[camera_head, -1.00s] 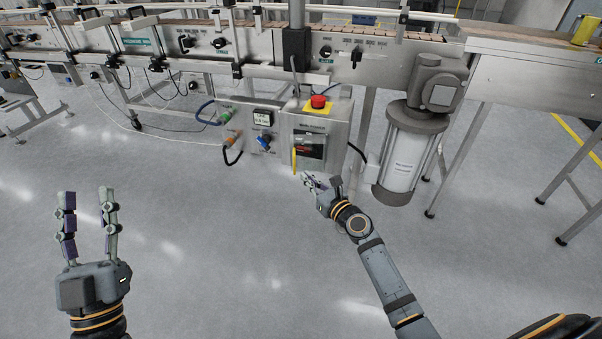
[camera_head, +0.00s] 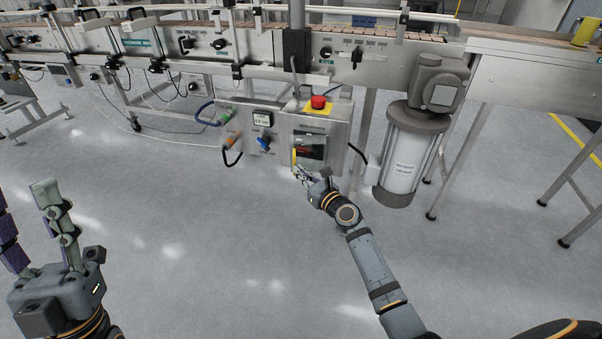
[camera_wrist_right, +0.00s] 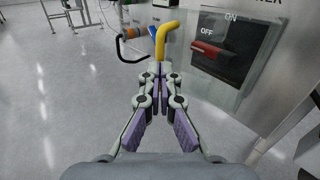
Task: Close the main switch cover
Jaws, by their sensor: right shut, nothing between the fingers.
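The main switch (camera_head: 310,148) is a dark panel with a red handle on the front of the grey control box; in the right wrist view the switch (camera_wrist_right: 228,46) shows ON and OFF marks. Its clear cover (camera_wrist_right: 200,78) stands swung out from the panel, with a bent yellow handle (camera_wrist_right: 162,42) at its free edge. The yellow handle (camera_head: 294,157) also shows in the head view. My right gripper (camera_head: 299,171) is shut and empty, its fingertips (camera_wrist_right: 160,70) just below and close to the yellow handle; contact is unclear. My left gripper (camera_head: 22,192) is open and empty at far left.
A red emergency button (camera_head: 318,102) sits on top of the box. A blue knob (camera_head: 263,142) and cable plugs are on its left. A motor with a pale cylinder (camera_head: 403,160) stands to the right. The conveyor runs behind; the floor in front is clear.

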